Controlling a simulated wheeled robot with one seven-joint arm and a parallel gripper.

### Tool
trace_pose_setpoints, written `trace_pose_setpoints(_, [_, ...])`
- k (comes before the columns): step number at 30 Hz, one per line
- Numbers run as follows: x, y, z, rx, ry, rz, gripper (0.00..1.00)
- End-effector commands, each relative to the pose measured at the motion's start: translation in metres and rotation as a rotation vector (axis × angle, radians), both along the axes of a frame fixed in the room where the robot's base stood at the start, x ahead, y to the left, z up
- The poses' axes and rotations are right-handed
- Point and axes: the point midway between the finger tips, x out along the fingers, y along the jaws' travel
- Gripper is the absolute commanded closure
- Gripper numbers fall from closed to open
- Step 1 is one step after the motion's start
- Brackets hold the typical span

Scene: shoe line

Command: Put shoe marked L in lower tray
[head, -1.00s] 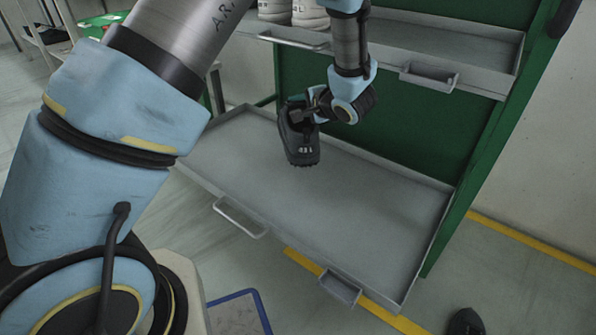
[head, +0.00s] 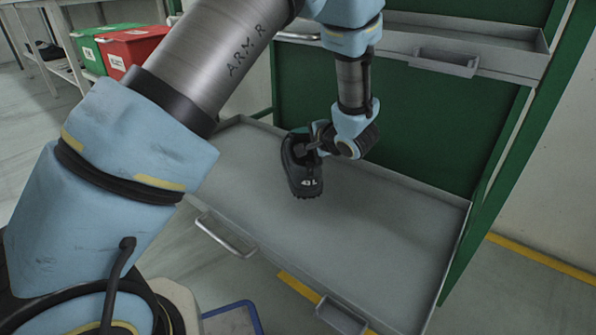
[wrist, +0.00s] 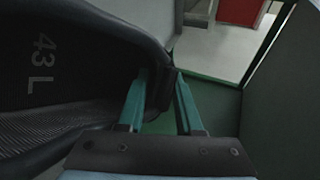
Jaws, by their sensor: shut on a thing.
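The black shoe (head: 303,175) hangs from my gripper (head: 312,146) over the left part of the lower tray (head: 380,225). Its toe points toward the camera and carries white marking. In the wrist view the shoe (wrist: 70,75) shows "43 L" inside. My gripper (wrist: 163,85) is shut on the shoe's edge, with a green finger on each side of it. The tray is grey, shallow and otherwise bare. I cannot tell whether the sole touches the tray floor.
An upper tray (head: 440,50) sits above on the green rack (head: 440,130). A green bin (head: 88,50) and a red bin (head: 135,45) stand at the back left. The right half of the lower tray is free.

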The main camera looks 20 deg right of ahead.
Motion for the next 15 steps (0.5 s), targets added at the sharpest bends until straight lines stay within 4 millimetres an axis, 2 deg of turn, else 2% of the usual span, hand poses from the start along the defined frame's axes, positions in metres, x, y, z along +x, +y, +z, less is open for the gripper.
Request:
trace_pose_setpoints(1, [0.0, 0.0, -0.012, 0.001, -0.001, 0.0, 1.0])
trace_pose_setpoints(7, [0.0, 0.0, -0.028, 0.0, -0.001, 0.001, 1.0])
trace_pose_setpoints(12, [0.0, 0.0, -0.057, 0.0, -0.002, 0.0, 1.0])
trace_pose_setpoints(15, [0.001, 0.0, -0.066, -0.001, -0.002, 0.0, 1.0])
